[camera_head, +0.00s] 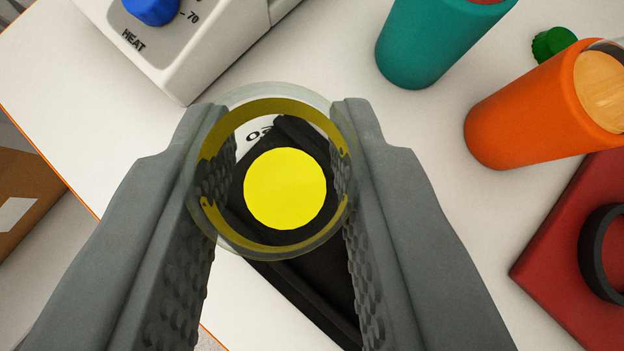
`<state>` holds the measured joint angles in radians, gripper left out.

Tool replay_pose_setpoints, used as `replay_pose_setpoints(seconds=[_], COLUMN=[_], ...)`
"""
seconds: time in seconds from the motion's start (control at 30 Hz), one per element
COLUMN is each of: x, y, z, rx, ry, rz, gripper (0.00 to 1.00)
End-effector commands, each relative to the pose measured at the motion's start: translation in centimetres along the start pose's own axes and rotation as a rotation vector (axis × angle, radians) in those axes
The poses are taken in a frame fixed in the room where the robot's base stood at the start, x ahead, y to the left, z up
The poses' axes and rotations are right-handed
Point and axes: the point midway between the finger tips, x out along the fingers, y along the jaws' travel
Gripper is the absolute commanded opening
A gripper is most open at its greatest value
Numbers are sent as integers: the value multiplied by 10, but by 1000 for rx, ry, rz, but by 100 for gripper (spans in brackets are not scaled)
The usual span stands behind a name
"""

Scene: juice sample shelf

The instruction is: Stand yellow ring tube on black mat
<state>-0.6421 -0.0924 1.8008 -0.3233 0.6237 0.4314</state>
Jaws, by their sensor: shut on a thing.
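My gripper (274,170) is shut on the yellow ring tube (270,98). The tube is clear, with a yellow band near its rim and a yellow disc in its middle, seen from nearly straight above. One finger is on each side of it. A dark shape that looks like the black mat (303,296) lies below, seen through the tube and between my fingers. Much of the mat is hidden by the tube and fingers. I cannot tell whether the tube's bottom touches it.
A white heater unit (225,35) with a blue knob (150,8) stands at upper left. A teal cylinder (425,45) and an orange cylinder (530,110) stand at upper right. The white table's orange edge runs along the left.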

Motion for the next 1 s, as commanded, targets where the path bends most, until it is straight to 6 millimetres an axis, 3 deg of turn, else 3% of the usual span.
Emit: replay_pose_setpoints(seconds=[0.6,0.97,1.0], x=[43,46,46], y=[0,0,0], z=[49,52,52], rx=[0,1,1], ry=[-2,0,0], rz=[0,0,0], gripper=[0,0,28])
